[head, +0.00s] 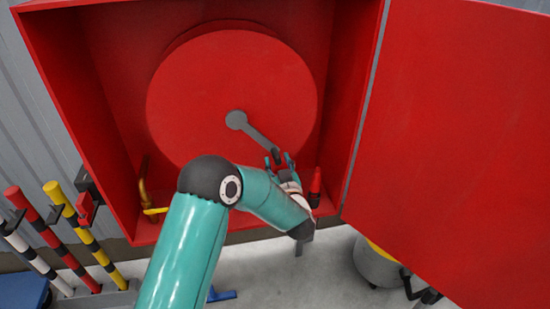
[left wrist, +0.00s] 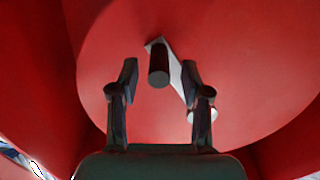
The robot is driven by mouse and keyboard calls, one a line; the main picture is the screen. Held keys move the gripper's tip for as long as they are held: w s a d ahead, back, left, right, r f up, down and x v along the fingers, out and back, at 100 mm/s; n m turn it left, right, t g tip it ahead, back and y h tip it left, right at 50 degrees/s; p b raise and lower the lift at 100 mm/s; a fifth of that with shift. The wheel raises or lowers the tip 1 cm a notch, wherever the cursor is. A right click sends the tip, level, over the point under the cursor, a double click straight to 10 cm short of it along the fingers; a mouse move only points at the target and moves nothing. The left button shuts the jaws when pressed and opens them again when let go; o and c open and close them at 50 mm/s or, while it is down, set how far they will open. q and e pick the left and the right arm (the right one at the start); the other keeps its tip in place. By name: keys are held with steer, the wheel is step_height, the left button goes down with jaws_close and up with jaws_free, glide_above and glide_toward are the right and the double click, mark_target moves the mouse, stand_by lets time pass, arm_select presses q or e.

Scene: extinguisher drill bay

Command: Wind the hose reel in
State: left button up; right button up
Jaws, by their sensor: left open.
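The red hose reel (head: 215,75) is a big round disc inside an open red cabinet. A grey crank (head: 258,135) runs from its hub down and to the right. In the left wrist view the crank's dark round handle (left wrist: 158,66) points towards the camera, with the pale crank arm (left wrist: 176,73) behind it. My left gripper (head: 280,158) is open at the crank's outer end. In the left wrist view its fingertips (left wrist: 159,72) stand apart on either side of the handle, with gaps showing on both sides. The right gripper is not in view.
The cabinet door (head: 455,130) stands open on the right. A brass pipe (head: 144,185) with a yellow lever and a red nozzle (head: 315,185) are low in the cabinet. Striped poles (head: 85,240) stand at the left. A grey drum (head: 375,265) stands under the door.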

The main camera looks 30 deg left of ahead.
arm_select(q)
steer(key=shift+w+a, duration=0.4)
steer(key=shift+w, duration=0.1)
jaws_close()
